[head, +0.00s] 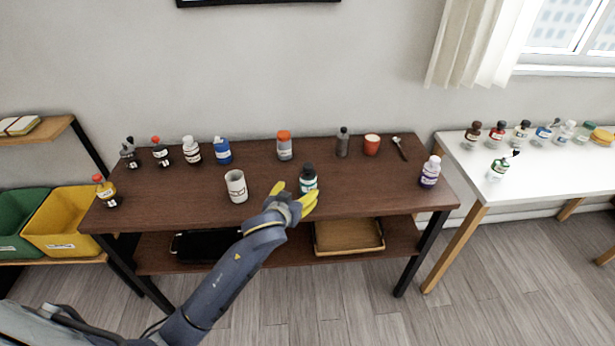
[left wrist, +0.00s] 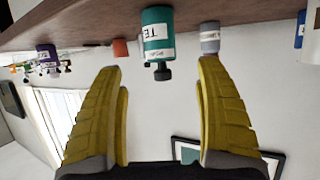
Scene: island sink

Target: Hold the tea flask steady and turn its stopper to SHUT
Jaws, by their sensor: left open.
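The tea flask (head: 308,183) is a teal bottle with a white label and a black stopper. It stands upright near the front edge of the dark wooden table, right of the middle. In the left wrist view, which is upside down, the flask (left wrist: 157,30) shows part of its label, "TE", and its black stopper (left wrist: 158,71) with a small side knob. Small marks near the stopper are too small to read surely. My left gripper (head: 295,194) is open just in front of the flask. Its yellow fingers (left wrist: 160,66) point towards it, apart from it. My right gripper is not in view.
A white mug (head: 236,187) stands to the left, an orange-capped jar (head: 284,146) behind. A grey bottle (head: 342,143), a red cup (head: 372,145), a spoon (head: 400,149) and a purple-labelled bottle (head: 430,172) stand or lie to the right. Several bottles line the left side.

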